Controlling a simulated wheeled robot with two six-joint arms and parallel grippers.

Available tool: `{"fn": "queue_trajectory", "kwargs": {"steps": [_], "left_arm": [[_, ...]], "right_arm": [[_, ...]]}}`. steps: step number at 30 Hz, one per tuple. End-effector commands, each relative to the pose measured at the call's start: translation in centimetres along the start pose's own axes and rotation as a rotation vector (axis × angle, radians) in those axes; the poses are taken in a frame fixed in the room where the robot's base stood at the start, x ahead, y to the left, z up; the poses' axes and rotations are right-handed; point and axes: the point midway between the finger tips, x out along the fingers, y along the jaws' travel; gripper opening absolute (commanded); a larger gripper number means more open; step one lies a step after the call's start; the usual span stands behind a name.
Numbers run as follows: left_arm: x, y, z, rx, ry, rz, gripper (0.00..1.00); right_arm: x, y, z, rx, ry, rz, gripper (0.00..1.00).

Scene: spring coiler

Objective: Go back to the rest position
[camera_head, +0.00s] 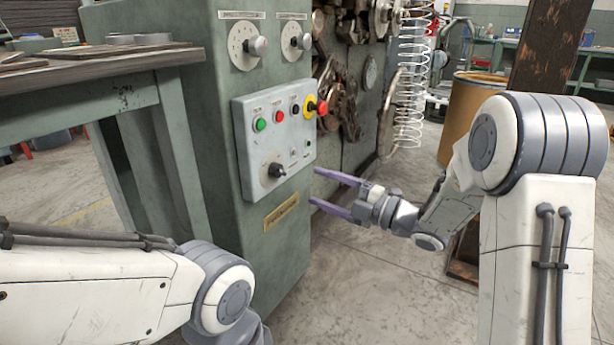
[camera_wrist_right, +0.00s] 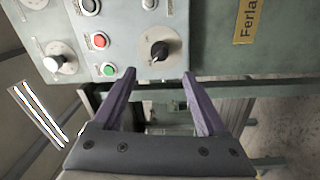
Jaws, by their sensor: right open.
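My right gripper (camera_head: 312,187) is open and empty, its two purple fingers spread apart in front of the green machine's lower front. In the right wrist view the fingers (camera_wrist_right: 158,75) also stand apart with nothing between them, below the black rotary knob (camera_wrist_right: 160,50). The grey control box (camera_head: 243,152) with its buttons and the same knob sits just above and left of the gripper in the head view. I cannot tell whether the fingertips touch the machine. My left arm (camera_head: 110,290) comes in from the left; its gripper is out of the picture.
The green machine (camera_head: 285,240) fills the middle, with a yellow-ringed red button (camera_head: 316,106) on its box. A green workbench (camera_head: 100,62) stands at the left. A hanging spring (camera_head: 412,80) and a brown drum (camera_head: 462,105) are behind. Bare floor (camera_head: 365,290) lies in front.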

Motion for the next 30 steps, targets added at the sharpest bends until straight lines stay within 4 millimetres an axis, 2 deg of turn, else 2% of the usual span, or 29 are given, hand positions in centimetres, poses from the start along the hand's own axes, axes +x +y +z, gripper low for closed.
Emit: {"fn": "queue_trajectory", "kwargs": {"steps": [4, 12, 17, 21, 24, 26, 30], "left_arm": [[-0.2, 0.0, 0.0, 0.0, 0.0, 0.0, 0.5], [-0.2, 0.0, 0.0, 0.0, 0.0, 0.0, 0.5], [-1.4, 0.1, -0.1, 0.0, 0.0, 0.0, 0.5], [-3.5, 0.2, -0.2, 0.0, 0.0, 0.0, 0.5], [-5.1, 0.4, -0.3, 0.0, 0.0, 0.0, 0.5], [-6.0, 0.4, -0.3, 0.0, 0.0, 0.0, 0.5], [-8.1, 0.6, -0.4, 0.0, 0.0, 0.0, 0.5]], "right_arm": [[-0.6, 0.0, -0.1, 0.001, 0.002, 0.001, 0.75], [-0.6, 0.0, -0.1, 0.001, 0.0, -0.001, 0.75], [0.9, 0.8, -0.3, 0.041, -0.072, -0.056, 0.75], [3.1, 1.7, -0.9, 0.166, -0.255, -0.166, 0.75], [3.4, 1.9, -1.9, 0.302, -0.422, -0.246, 0.75], [3.1, 1.9, -2.9, 0.394, -0.522, -0.289, 0.75], [0.8, 1.3, -6.5, 0.627, -0.751, -0.391, 0.75]]}}
